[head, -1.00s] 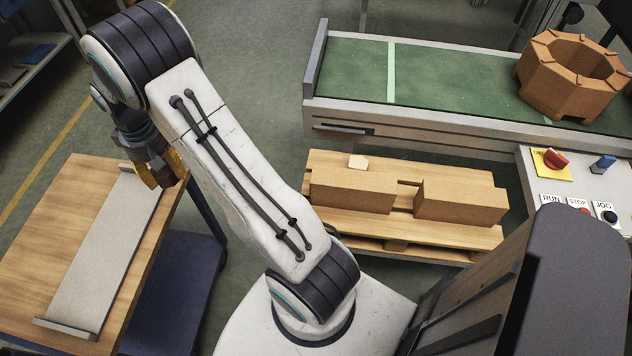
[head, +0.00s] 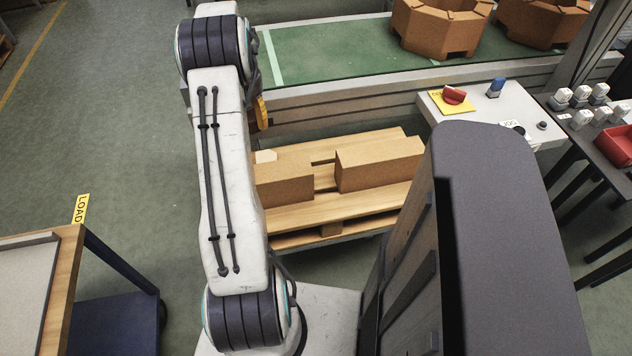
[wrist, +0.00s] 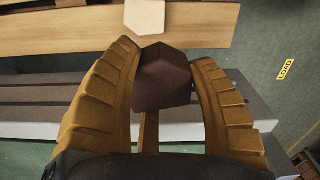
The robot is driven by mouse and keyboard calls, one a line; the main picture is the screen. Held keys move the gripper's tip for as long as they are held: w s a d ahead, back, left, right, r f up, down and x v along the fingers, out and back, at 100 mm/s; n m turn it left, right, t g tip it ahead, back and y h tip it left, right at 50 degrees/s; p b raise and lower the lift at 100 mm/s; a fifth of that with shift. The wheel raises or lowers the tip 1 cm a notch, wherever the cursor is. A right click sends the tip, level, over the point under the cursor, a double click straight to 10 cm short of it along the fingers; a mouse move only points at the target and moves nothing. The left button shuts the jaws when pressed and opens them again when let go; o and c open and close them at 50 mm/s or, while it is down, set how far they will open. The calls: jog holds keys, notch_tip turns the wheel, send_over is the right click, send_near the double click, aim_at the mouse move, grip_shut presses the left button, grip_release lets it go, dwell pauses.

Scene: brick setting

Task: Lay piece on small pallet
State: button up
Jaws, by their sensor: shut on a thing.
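In the wrist view my gripper (wrist: 165,60) has its two yellow fingers closed around a dark brown, angular piece (wrist: 163,80). In the head view only a bit of a yellow finger of my gripper (head: 262,112) shows past my arm, and the held piece is hidden. In the wrist view the pallet (wrist: 60,40) and the pale piece (wrist: 145,16) are beyond the fingertips.
The green conveyor (head: 340,50) carries two brown octagonal rings (head: 440,28) (head: 540,22). A control panel (head: 490,108) stands right of the pallet. A wooden table (head: 70,250) is at the lower left, near a yellow LOAD label (head: 80,208). Open floor lies between table and pallet.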

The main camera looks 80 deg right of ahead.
jog(key=s+d+f+m+b, duration=0.1)
jog(key=s+d, duration=0.1)
jog(key=s, duration=0.6)
jog(key=s+d+f+m+b, duration=0.1)
jog(key=s+d+f+m, duration=0.1)
jog(key=s, duration=0.7)
send_over(321, 155)
notch_tip(321, 155, down, 5)
jog(key=shift+a+r+b, duration=0.1)
jog(key=shift+r+b, duration=0.1)
jog(key=shift+b, duration=0.2)
jog(key=shift+f, duration=2.45)
jog(key=shift+f, duration=0.1)
jog(key=o, duration=1.2)
jog(key=shift+c, duration=0.2)
notch_tip(321, 155, up, 12)
jog(key=shift+p, duration=0.35)
